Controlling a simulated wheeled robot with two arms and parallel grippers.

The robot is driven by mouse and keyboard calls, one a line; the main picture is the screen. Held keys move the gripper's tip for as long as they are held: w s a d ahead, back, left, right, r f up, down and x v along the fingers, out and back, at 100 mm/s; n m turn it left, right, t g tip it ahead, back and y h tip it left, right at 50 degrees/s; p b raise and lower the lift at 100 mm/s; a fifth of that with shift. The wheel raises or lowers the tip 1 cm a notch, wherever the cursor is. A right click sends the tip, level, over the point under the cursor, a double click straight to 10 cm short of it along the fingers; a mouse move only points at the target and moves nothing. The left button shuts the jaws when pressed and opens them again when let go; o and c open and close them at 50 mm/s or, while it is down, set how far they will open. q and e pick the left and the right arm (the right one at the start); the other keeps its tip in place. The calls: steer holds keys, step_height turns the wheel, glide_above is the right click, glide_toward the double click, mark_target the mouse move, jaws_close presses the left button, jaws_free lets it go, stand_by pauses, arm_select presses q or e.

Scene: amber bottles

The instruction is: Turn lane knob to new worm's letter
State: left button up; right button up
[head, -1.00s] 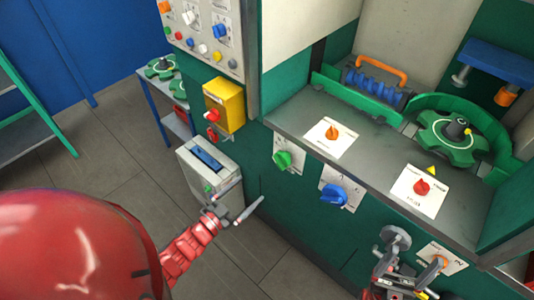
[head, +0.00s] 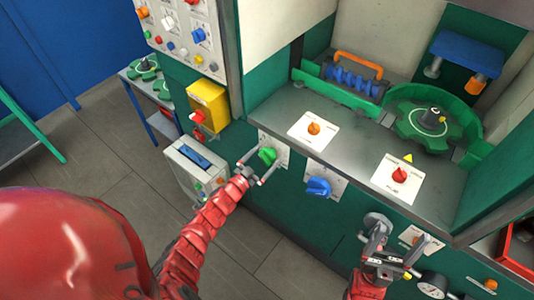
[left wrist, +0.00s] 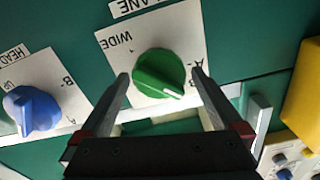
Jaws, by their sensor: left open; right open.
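The lane knob is green, on a white plate on the green front panel, in the head view (head: 267,156) and left wrist view (left wrist: 160,73). Its plate reads WIDE at upper left and has small letters at right, partly hidden by a finger. The knob's white mark points to the lower right in the left wrist view. My left gripper (head: 266,166) is open, its fingers on either side of the knob; contact is unclear. A blue worm (head: 354,83) sits under an orange handle on the bench; no letter is legible on it. My right gripper (head: 402,238) is open at lower right.
A blue knob (head: 318,187) labelled HEAD in the left wrist view (left wrist: 35,110) is beside the lane knob. Orange (head: 313,128) and red (head: 400,175) knobs are on the ledge above.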

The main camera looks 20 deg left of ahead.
arm_select(q)
steer(key=shift+w+d, duration=0.25)
steer(key=shift+w, duration=0.3)
steer(key=shift+c, duration=0.2)
steer(key=c, duration=1.2)
